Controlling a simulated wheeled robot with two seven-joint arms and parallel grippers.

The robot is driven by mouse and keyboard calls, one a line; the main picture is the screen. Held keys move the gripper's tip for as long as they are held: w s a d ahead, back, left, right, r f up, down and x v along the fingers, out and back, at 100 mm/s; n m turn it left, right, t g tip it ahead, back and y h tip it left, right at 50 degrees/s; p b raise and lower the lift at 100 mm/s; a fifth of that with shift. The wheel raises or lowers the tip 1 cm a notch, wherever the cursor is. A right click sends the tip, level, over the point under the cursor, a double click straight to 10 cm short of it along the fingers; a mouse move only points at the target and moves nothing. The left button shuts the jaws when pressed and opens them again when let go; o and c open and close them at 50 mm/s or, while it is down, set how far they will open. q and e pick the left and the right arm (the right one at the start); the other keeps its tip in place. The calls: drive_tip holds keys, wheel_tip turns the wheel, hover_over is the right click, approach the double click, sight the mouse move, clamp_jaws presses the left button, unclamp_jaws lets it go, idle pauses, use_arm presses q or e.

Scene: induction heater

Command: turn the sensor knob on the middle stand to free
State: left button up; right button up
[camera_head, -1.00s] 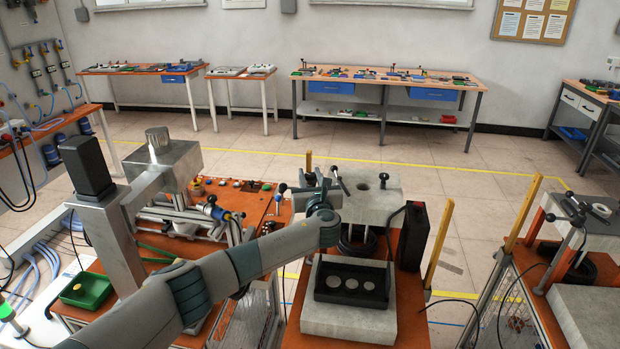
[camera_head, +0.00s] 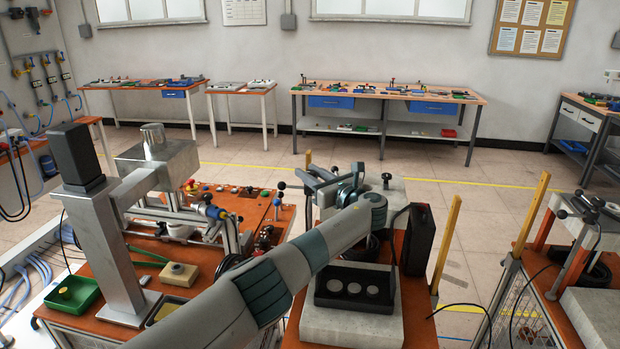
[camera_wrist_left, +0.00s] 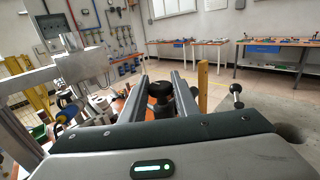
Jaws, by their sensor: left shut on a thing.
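The middle stand has a grey block top (camera_head: 400,194) on an orange table, with my left arm across its front. My left gripper (camera_head: 318,180) is at the left edge of this block. In the left wrist view, the two fingers of my left gripper (camera_wrist_left: 161,84) are shut on a black knob (camera_wrist_left: 160,91) with a dark stem below it. My gripper hides the knob in the head view, and its setting cannot be read. My right gripper is not in view.
A black tray with metal discs (camera_head: 354,288) sits on a pale slab in front. A black box (camera_head: 417,238) and a wooden post (camera_head: 446,240) stand to the right. A ball-ended lever (camera_wrist_left: 237,92) rises right of the fingers. Another fixture (camera_head: 160,160) stands left.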

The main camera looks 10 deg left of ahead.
use_arm(q)
drive_tip(key=shift+r, duration=0.25)
drive_tip(key=o, duration=1)
drive_tip(key=shift+f, duration=0.1)
drive_tip(key=shift+f, duration=0.1)
drive_tip(key=shift+v, duration=0.9)
drive_tip(key=b+v, duration=0.5)
drive_tip(key=v, duration=1)
drive_tip(key=shift+s+d, duration=0.15)
